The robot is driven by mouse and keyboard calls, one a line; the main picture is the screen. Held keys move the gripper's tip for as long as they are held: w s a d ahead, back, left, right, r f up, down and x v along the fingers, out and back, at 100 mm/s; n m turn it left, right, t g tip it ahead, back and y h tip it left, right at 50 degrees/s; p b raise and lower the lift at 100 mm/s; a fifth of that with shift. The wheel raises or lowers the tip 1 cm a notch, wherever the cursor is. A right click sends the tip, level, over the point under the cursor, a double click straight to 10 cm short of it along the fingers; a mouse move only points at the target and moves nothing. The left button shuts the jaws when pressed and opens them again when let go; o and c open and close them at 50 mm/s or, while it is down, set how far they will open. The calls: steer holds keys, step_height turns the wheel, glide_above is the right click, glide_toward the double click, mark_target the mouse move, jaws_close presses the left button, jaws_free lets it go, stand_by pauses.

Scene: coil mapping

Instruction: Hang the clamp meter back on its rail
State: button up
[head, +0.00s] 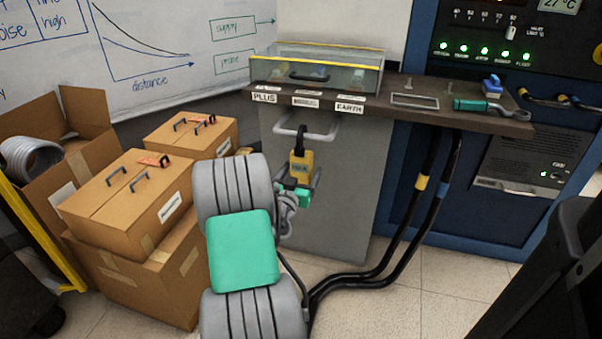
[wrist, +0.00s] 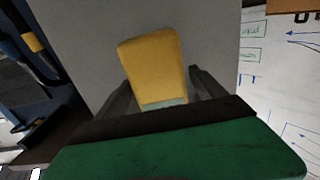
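The clamp meter (head: 301,164) has a yellow body and a dark jaw at its top. In the head view it is upright at the pale rail (head: 322,132), which juts from the grey cabinet just under the counter. The jaw overlaps the rail; I cannot tell whether it encircles it. My gripper (head: 300,183) comes from below with its fingers on either side of the meter's lower body. My arm hides part of the cabinet front.
Label plates mark the counter edge (head: 425,119). A glass case (head: 318,72) stands above the rail. A green-handled tool (head: 485,105) lies on the counter at right. Cardboard boxes (head: 130,200) are stacked at left. Thick black cables (head: 408,235) run down to the floor at right.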

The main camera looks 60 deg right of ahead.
steer(key=shift+o, duration=0.3)
steer(key=shift+f, duration=0.1)
